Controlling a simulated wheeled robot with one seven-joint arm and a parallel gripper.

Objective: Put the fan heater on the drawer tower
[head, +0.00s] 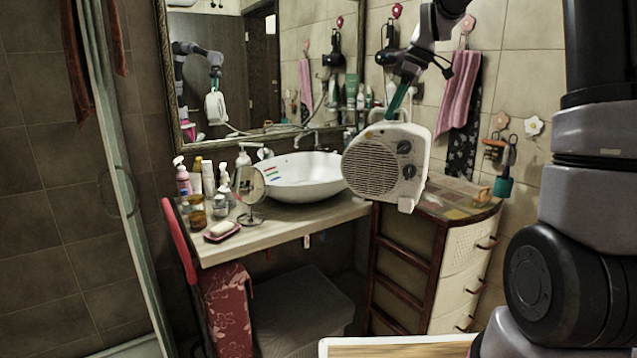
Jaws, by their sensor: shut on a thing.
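A white fan heater (372,170) with a round grille and two dark knobs hangs in the air, in front of the right end of the basin counter. My gripper (398,104) is above it, its teal fingers shut on the heater's top. The drawer tower (462,262) stands right of the counter, with pale drawer fronts, a dark wooden frame and a patterned top (465,194). The heater overlaps the left part of that top in the picture; I cannot tell its exact height above it. Part of the top is hidden behind the heater.
A white vessel basin (300,180) sits on the wooden counter (285,226), with several bottles, a round mirror (250,186) and a soap dish (222,232) at its left. A pink towel (460,90) and a hanging cup (503,187) are on the wall near the tower.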

